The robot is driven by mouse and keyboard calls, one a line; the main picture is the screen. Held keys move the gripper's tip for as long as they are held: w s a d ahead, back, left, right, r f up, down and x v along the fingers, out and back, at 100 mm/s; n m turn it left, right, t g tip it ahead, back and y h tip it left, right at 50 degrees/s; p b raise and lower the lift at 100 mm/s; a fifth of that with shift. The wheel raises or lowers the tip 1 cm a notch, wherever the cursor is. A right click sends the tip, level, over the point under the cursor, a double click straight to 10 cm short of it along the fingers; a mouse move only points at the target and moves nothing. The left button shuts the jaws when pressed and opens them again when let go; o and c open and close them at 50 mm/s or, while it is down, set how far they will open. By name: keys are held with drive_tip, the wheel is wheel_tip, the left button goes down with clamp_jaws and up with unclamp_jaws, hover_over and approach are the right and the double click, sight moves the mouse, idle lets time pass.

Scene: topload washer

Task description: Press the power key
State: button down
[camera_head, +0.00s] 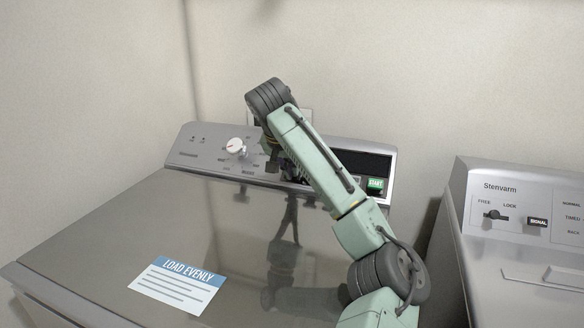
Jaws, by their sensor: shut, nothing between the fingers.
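The washer's control panel (215,163) runs along the back of the lid on the left machine. My gripper (273,165) is small and dark, points down at the middle of this panel, and is shut and empty. Whether it touches the panel cannot be told. A green key marked START (375,184) sits at the panel's right end, to the right of my arm. No key marked power can be read; part of the panel is hidden behind my gripper and forearm.
A white dial (236,146) stands left of my gripper, and a dark display (362,163) lies right of my arm. The closed lid (110,250) bears a LOAD EVENLY label (178,284). A second machine marked Stenvarm (512,200) stands at the right.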

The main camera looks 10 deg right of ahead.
drive_tip(key=shift+a+f, duration=0.1)
drive_tip(key=shift+f, duration=0.5)
drive_tip(key=v, duration=0.9)
drive_tip(key=shift+w, duration=0.25)
drive_tip(key=shift+d+r, duration=0.15)
drive_tip(key=shift+d, duration=0.1)
